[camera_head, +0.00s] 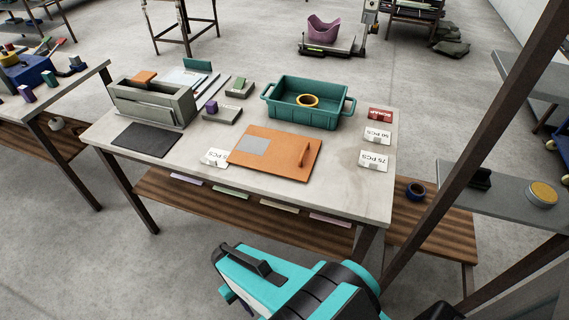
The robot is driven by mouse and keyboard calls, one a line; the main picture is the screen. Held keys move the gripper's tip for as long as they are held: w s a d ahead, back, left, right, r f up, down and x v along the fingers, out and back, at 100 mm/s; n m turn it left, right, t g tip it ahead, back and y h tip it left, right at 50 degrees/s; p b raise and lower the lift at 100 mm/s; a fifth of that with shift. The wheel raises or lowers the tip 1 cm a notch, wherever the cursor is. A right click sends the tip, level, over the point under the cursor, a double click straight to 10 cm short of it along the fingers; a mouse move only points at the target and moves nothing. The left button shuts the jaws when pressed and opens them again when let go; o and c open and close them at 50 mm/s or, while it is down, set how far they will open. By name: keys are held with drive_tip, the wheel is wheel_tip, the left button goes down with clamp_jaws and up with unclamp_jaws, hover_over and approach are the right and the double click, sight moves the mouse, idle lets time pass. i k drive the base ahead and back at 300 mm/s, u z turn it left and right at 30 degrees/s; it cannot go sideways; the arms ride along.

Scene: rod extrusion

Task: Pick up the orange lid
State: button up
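A small orange piece (144,77) sits at the back of the grey open box (178,108) on the table's left. A round yellow-orange disc (543,193) with a pale rim lies on the grey shelf at right. My teal and black arm fills the bottom middle, in front of the table. My gripper's fingertips do not show.
A teal crate (290,115) with a yellow-orange ring (307,100) stands at the table's back. White and red cards (374,160) lie along the right edge. A dark mat (145,139) lies at front left. A brown post (446,166) rises between table and right shelf.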

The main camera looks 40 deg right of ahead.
sight(289, 155)
drive_tip(key=z, duration=0.1)
drive_tip(key=k, duration=1.95)
drive_tip(key=u, duration=0.85)
drive_tip(key=i, duration=1)
drive_tip(key=u, duration=0.05)
